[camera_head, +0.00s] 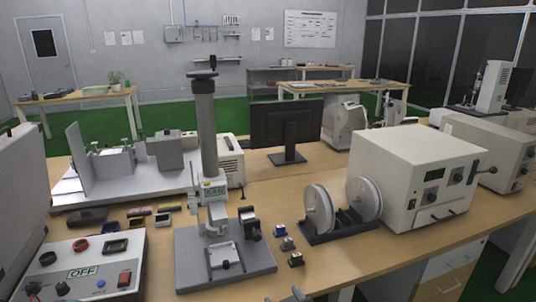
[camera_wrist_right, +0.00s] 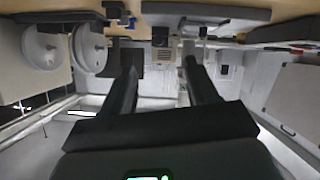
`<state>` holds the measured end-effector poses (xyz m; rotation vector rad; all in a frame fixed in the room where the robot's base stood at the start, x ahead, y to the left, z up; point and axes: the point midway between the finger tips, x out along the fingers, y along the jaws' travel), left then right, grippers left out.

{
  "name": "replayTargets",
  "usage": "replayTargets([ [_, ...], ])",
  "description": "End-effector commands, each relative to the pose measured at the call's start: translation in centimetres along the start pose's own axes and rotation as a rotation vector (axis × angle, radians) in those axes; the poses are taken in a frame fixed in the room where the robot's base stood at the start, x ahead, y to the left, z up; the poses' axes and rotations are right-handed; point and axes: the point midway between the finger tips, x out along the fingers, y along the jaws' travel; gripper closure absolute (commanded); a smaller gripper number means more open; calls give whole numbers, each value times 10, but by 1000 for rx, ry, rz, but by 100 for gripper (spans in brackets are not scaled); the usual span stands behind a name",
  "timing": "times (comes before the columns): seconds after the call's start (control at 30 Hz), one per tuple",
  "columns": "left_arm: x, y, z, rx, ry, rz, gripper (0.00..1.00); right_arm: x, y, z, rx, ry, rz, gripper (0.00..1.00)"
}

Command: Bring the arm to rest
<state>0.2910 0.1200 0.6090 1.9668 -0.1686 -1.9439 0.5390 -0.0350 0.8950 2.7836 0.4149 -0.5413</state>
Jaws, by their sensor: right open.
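My right gripper (camera_wrist_right: 159,78) shows in the right wrist view with its two dark fingers apart and nothing between them. In the head view only a small tip of my right gripper (camera_head: 297,294) shows at the bottom edge, in front of the table's near edge; the rest is out of frame. The wrist view looks inverted, with the table edge along its top. My left gripper is in neither view.
A wooden table (camera_head: 375,246) carries a test stand (camera_head: 206,130), two white discs on a black rack (camera_head: 338,226), a cream machine (camera_head: 415,170) and a control box (camera_head: 92,274). Small blocks (camera_head: 288,243) lie near the stand. Drawers (camera_head: 445,285) stand under the right end.

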Motion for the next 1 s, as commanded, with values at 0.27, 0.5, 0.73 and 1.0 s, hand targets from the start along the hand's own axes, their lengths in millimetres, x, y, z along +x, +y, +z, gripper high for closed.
replayTargets([
  [0.27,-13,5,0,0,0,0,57,13,42,58,45,-145,63,41],
  [0.5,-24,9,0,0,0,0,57,4,54,146,91,-348,40,41],
  [0.73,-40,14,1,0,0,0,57,-58,19,270,337,-696,-94,41],
  [1.0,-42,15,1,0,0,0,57,-142,-53,322,710,-1051,-220,41],
])
